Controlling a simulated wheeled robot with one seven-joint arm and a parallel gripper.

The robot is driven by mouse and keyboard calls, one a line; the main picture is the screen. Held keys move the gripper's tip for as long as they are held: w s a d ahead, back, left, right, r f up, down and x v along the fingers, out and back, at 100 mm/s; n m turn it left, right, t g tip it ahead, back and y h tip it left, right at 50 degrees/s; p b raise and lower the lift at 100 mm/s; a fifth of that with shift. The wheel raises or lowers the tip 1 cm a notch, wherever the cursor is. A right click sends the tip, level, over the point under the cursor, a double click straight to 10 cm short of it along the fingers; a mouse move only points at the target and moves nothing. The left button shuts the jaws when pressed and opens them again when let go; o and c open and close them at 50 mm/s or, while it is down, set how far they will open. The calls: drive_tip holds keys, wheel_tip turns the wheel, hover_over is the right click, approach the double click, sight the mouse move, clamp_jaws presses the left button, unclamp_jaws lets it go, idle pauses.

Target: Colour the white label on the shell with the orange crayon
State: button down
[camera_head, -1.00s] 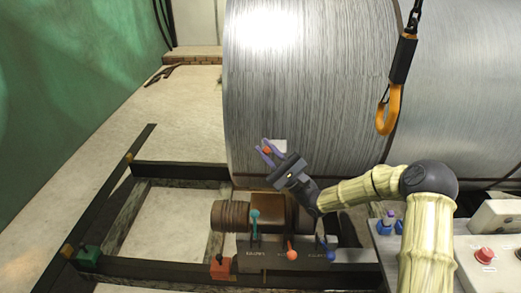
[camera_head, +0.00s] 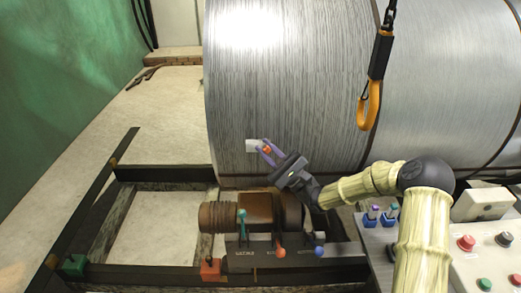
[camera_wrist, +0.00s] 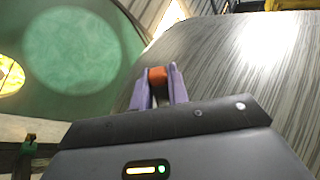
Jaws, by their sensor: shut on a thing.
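The shell is the large grey metal cylinder (camera_head: 285,85) in the head view; its streaked surface also fills the right of the wrist view (camera_wrist: 215,60). The white label (camera_head: 253,146) is a small pale patch low on the shell's left part. My gripper (camera_head: 267,149) is just right of the label, partly in front of its right edge. Its purple fingers are shut on the orange crayon (camera_wrist: 157,75), whose orange end shows between the fingertips. The label cannot be made out in the wrist view. I cannot tell whether the crayon touches the shell.
An orange hook (camera_head: 370,105) hangs in front of the shell, above my arm. Below my gripper are a brown motor-like drum (camera_head: 250,212) and levers with teal, red and blue knobs. A button panel (camera_head: 487,255) stands at the lower right. Dark rails frame the floor.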

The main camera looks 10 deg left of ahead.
drive_tip(key=shift+w+d, duration=0.25)
drive_tip(key=shift+d, duration=0.7)
drive_tip(key=shift+a, duration=0.15)
drive_tip(key=shift+s+a, duration=0.3)
drive_tip(key=shift+a, duration=0.7)
drive_tip(key=shift+s+a, duration=0.25)
drive_tip(key=shift+a, duration=0.75)
drive_tip(key=a, duration=0.4)
drive_tip(key=shift+s, duration=0.4)
drive_tip(key=shift+a, duration=0.1)
